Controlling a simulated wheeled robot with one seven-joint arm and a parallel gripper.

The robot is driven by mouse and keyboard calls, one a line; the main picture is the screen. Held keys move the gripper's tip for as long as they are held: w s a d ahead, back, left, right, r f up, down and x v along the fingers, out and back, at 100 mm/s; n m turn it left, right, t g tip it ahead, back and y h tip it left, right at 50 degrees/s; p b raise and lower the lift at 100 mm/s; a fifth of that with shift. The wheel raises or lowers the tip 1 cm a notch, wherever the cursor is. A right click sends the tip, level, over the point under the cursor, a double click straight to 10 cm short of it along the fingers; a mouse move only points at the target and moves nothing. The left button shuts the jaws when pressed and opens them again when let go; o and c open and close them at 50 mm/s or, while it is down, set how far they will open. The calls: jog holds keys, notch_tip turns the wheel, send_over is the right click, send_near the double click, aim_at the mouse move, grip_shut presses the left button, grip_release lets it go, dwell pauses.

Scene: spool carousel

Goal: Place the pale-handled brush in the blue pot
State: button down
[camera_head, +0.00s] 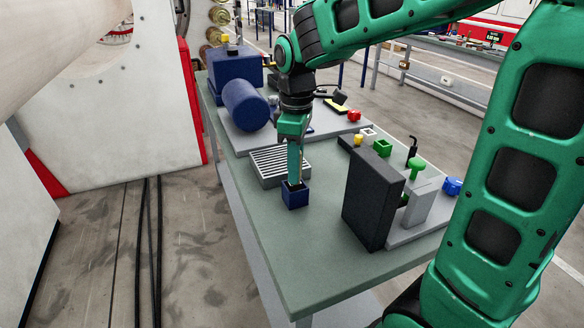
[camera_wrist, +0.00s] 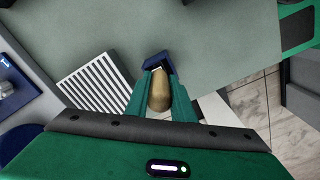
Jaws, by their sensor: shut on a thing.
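The blue pot (camera_head: 295,199) stands on the green table, a small square open-topped box. It also shows partly in the wrist view (camera_wrist: 156,60), just beyond my fingertips. My gripper (camera_head: 294,178) points down over the pot, with its fingertips at or just above the rim. In the wrist view my gripper (camera_wrist: 158,84) is shut on the pale-handled brush (camera_wrist: 159,93), whose tan, rounded handle end shows between the fingers. The brush's lower end is hidden, so I cannot tell how far it is inside the pot.
A grey slatted rack (camera_head: 279,164) stands just behind the pot. A tall dark panel (camera_head: 372,199) stands to the right. A blue cylinder (camera_head: 245,106) lies at the back left. The table's front part (camera_head: 310,262) is clear.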

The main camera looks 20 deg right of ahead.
jog(key=shift+f, duration=0.15)
jog(key=c, duration=1.5)
grip_release()
jog(key=shift+c, duration=0.2)
notch_tip(320, 180, up, 12)
jog(key=shift+r, duration=0.1)
jog(key=shift+s, duration=0.1)
